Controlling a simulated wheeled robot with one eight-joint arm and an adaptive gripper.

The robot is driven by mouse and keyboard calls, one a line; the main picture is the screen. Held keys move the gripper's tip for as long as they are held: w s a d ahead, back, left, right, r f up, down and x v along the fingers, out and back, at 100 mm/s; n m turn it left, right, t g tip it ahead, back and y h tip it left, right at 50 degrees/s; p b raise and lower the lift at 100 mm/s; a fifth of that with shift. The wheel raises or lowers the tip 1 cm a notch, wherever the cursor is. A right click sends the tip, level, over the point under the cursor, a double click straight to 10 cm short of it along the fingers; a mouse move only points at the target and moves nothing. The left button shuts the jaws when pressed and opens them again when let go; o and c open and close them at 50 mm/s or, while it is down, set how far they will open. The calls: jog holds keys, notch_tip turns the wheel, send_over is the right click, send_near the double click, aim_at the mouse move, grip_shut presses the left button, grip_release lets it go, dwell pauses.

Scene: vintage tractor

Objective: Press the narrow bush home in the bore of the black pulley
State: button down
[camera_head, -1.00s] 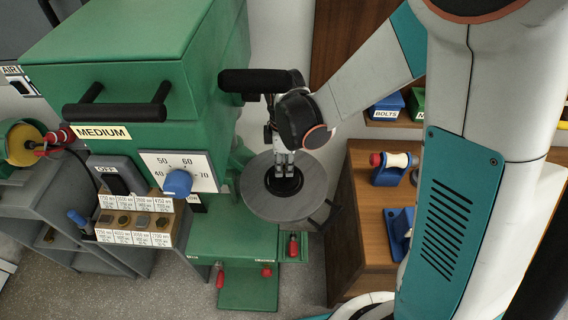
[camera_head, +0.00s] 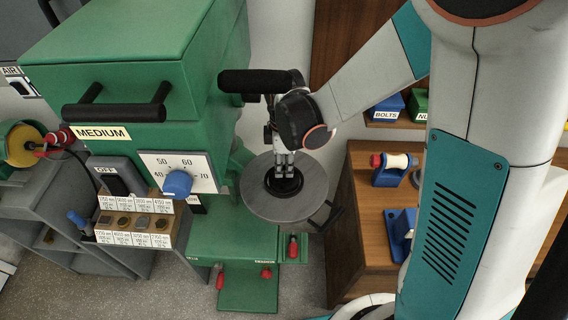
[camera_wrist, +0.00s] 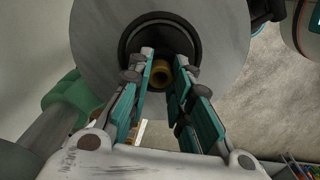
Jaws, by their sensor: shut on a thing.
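The black pulley (camera_head: 270,188) lies flat on a round grey table (camera_head: 262,209). It also shows in the wrist view (camera_wrist: 126,45) as a dark ring on the grey disc. My gripper (camera_head: 284,173) points down over the pulley's middle, and its two fingers also show in the wrist view (camera_wrist: 164,64). The fingers are shut on a brass-coloured narrow bush (camera_wrist: 162,74), which sits between their tips over the dark centre of the pulley. The fingers partly hide the bore, and I cannot tell whether the bush has entered it.
A green machine (camera_head: 150,60) with a black handle stands left of the table. A wooden bench (camera_head: 365,250) with blue holders stands to the right. Red-tipped levers (camera_head: 266,272) stick out low in front. The machine and bench leave limited room around the table.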

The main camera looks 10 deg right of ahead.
jog(key=shift+f, duration=0.25)
jog(key=c, duration=1.4)
grip_release()
jog(key=shift+r, duration=3.75)
